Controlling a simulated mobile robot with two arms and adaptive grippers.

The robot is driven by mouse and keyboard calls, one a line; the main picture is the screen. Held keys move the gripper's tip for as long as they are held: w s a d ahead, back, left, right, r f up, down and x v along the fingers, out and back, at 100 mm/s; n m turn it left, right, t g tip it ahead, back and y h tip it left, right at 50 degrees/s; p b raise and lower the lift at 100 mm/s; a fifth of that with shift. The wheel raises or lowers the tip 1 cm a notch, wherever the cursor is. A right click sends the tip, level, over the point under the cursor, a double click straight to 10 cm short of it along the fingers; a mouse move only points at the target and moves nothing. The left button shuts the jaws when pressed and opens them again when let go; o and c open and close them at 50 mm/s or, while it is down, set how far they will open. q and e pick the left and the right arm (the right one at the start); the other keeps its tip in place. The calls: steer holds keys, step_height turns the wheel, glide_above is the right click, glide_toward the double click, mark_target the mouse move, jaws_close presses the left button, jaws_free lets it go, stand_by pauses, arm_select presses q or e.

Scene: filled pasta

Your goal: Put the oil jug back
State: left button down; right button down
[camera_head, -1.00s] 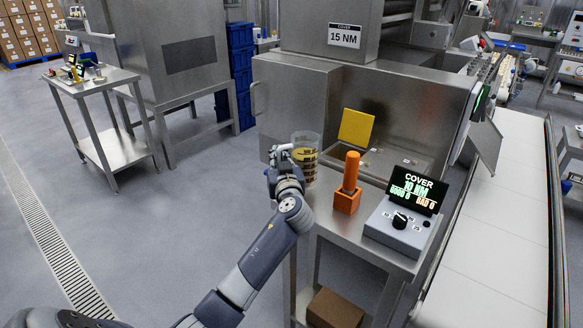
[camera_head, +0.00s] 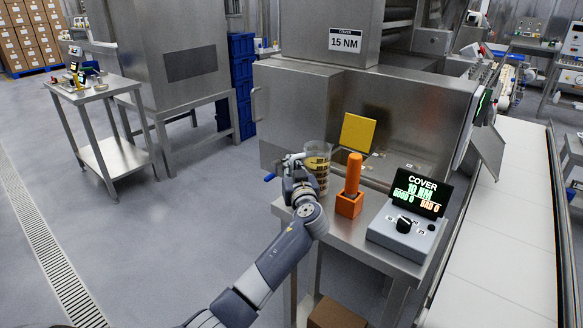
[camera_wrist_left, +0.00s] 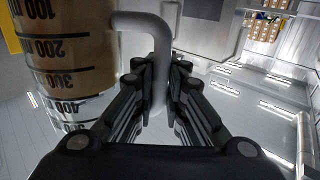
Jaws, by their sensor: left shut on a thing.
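The oil jug (camera_head: 320,165) is a clear measuring jug with dark graduation marks and amber contents. It is at the left end of the steel bench (camera_head: 335,236). My left gripper (camera_head: 297,163) is at the jug's left side. In the left wrist view, the gripper's fingers (camera_wrist_left: 162,85) are shut around the jug's grey handle (camera_wrist_left: 150,24), with the jug body (camera_wrist_left: 65,65) beside them. The jug looks about upright. I cannot tell whether its base, partly hidden by my gripper, touches the bench. My right gripper is not in view.
An orange-handled tool (camera_head: 353,172) in an orange holder (camera_head: 349,204) stands close right of the jug. A control box (camera_head: 402,231) with a display is further right. A steel machine with a yellow plate (camera_head: 356,133) rises behind. Open floor lies left.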

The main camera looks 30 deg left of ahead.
arm_select(q)
steer(key=c, duration=1.6)
jaws_free()
steer(key=shift+c, duration=0.2)
steer(key=shift+p, duration=0.3)
steer(key=shift+s+d+f, duration=0.15)
steer(key=b+v, duration=0.1)
steer(key=v, duration=0.9)
steer(key=shift+d, duration=0.25)
